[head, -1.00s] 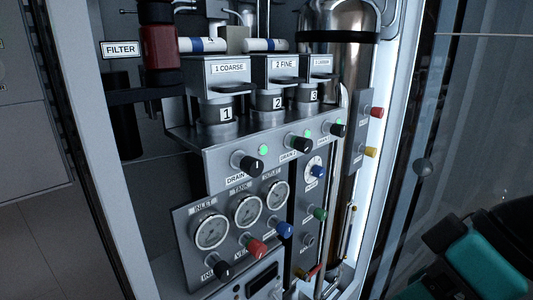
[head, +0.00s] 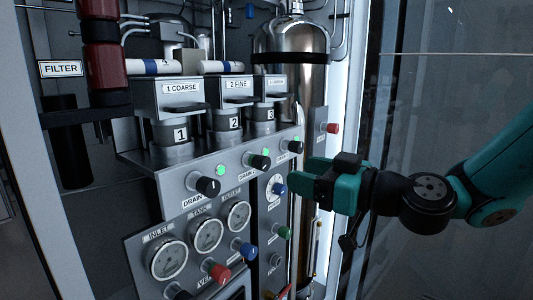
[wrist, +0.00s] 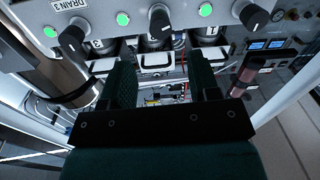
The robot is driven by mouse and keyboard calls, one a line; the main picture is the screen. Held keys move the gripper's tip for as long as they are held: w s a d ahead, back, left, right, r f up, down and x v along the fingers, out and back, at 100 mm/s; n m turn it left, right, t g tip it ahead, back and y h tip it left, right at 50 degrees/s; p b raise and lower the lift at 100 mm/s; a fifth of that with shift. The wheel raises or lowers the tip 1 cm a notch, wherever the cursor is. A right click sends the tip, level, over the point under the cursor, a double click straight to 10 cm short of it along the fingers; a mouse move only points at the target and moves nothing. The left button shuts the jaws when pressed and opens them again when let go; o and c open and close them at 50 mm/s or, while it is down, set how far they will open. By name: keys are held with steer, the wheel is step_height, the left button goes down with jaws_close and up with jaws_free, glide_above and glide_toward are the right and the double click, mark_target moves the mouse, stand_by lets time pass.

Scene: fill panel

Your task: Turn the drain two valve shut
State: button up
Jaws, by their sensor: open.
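The drain two valve is a black knob (head: 259,161) in the middle of the row of drain knobs, beside a lit green light (head: 265,151) and above its label. In the wrist view, the panel appears upside down and the drain two knob (wrist: 160,22) is at top centre, just beyond the fingers. Its exact turn angle is hard to read. My gripper (head: 316,178) is open and empty, in front and to the right of the knob, apart from it. In the wrist view, my gripper (wrist: 163,82) has its two dark green fingers spread.
The drain one knob (head: 208,187) and the drain three knob (head: 296,146) flank it closely. A blue knob (head: 280,190) and a green knob (head: 284,232) are below. Filter housings stand on the ledge above. A steel cylinder (head: 290,85) stands behind right.

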mark_target(267, 165)
steer(key=p+x, duration=0.3)
steer(key=x, duration=0.5)
steer(key=shift+w+a+p, duration=0.2)
steer(key=shift+a+p, duration=0.1)
steer(key=shift+a, duration=0.05)
steer(key=shift+f, duration=0.1)
steer(key=c, duration=0.9)
